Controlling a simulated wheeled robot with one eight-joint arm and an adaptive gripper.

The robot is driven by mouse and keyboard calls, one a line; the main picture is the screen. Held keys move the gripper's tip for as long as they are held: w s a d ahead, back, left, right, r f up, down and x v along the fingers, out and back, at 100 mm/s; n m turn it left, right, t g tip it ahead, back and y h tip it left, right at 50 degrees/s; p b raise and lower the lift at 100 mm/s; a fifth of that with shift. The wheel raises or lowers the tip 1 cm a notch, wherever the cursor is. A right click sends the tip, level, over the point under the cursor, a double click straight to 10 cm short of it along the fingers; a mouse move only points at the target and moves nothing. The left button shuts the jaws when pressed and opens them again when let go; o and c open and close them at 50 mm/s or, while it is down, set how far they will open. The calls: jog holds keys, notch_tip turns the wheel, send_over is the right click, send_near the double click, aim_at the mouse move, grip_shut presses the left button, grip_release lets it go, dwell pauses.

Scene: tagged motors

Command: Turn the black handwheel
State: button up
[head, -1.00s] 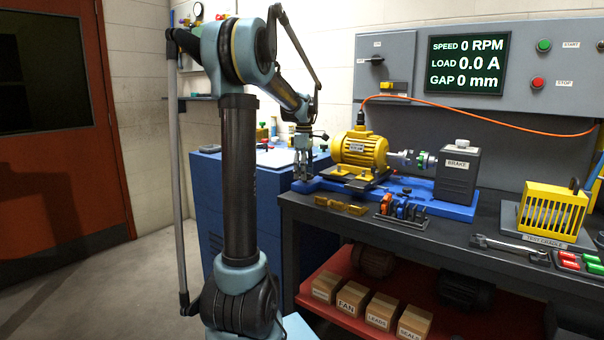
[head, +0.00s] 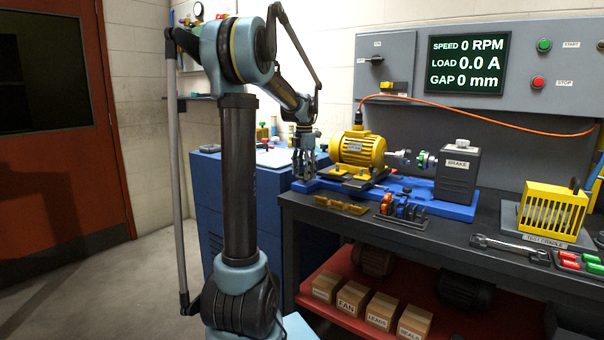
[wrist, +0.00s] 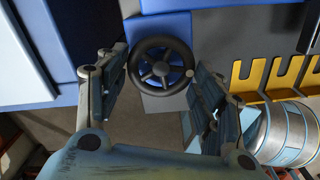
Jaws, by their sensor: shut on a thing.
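The black handwheel (wrist: 160,42), a spoked ring, shows in the wrist view at top middle, against a blue part of the bench rig. My gripper (wrist: 161,66) has one finger on each side of the wheel and is shut on its rim. In the head view my gripper (head: 304,168) is at the left end of the blue base (head: 420,196), left of the yellow motor (head: 358,149); the wheel cannot be made out there.
The grey brake block (head: 457,178) stands right of the motor. A rack of coloured parts (head: 403,208) and a yellow guard (head: 552,212) are on the bench. The screen (head: 467,65) reads 0 RPM, 0.0 A and GAP 0 mm. An orange cable (head: 480,115) runs above.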

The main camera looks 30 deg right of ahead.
jog(key=shift+w+n, duration=0.1)
jog(key=shift+n, duration=1)
jog(key=o, duration=1)
jog(key=shift+o, duration=0.2)
jog(key=shift+r, duration=0.15)
notch_tip(320, 180, up, 12)
jog(key=shift+f, duration=0.2)
